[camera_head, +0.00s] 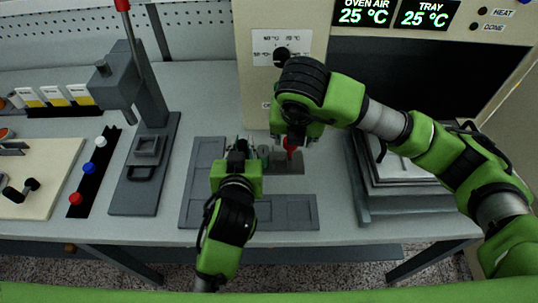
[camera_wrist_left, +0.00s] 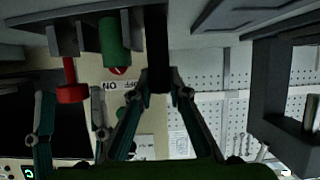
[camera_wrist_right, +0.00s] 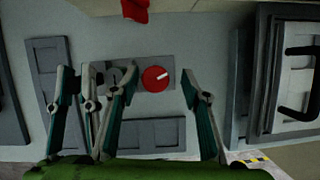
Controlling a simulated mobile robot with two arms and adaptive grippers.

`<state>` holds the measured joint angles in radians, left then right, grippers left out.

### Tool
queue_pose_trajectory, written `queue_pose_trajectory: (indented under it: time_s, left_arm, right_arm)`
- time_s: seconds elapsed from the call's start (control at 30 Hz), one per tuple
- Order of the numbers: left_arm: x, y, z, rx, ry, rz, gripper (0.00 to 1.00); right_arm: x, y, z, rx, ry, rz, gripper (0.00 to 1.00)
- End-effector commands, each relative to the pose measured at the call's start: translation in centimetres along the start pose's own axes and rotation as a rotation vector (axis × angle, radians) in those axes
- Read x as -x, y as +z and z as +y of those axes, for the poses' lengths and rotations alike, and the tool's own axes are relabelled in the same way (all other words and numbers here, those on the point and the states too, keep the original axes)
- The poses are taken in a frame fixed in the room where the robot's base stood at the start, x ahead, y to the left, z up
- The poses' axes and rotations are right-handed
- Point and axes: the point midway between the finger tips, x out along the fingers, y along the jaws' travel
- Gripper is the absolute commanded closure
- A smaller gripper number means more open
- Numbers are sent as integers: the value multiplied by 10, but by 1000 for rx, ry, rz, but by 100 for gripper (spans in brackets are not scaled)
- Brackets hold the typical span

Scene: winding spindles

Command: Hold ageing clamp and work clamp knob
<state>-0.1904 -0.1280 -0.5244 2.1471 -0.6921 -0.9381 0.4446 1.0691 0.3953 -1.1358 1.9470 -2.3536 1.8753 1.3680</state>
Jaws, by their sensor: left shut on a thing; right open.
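The clamp (camera_wrist_right: 182,72) is a small grey block with a round red knob (camera_wrist_right: 156,79) bearing a white mark. In the head view the red knob (camera_head: 290,146) sits below my right gripper (camera_head: 292,137). In the left wrist view the clamp shows grey parts, a green cylinder (camera_wrist_left: 114,42) and the red knob (camera_wrist_left: 69,92). My left gripper (camera_wrist_left: 160,77) is shut on a dark part (camera_wrist_left: 156,40) at the clamp's left side. My right gripper (camera_wrist_right: 158,72) is open, with its fingers on either side of the knob. Finger contact with the knob cannot be told.
A grey panelled fixture (camera_head: 204,172) lies around the clamp. A grey press (camera_head: 135,85) stands at left, beside a strip of coloured knobs (camera_head: 88,168). Grey trays (camera_head: 405,202) lie at right. The oven (camera_head: 280,60) rises behind, reading 25 °C.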

Motion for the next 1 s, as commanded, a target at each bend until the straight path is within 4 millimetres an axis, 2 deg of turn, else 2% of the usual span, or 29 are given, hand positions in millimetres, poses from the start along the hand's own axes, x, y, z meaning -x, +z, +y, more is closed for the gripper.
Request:
queue_pose_trajectory:
  time_s: [0.2,0.6,0.8,1.0]
  left_arm:
    - [0,4,2,2,4,-8,100]
    - [0,4,2,2,4,-8,100]
    - [0,4,2,1,4,-8,100]
    - [0,3,2,1,4,-8,100]
  right_arm:
    - [-1,0,-2,277,114,1,58]
    - [-1,0,-1,713,297,1,58]
    - [0,0,0,832,346,0,58]
    - [0,0,0,841,349,0,58]
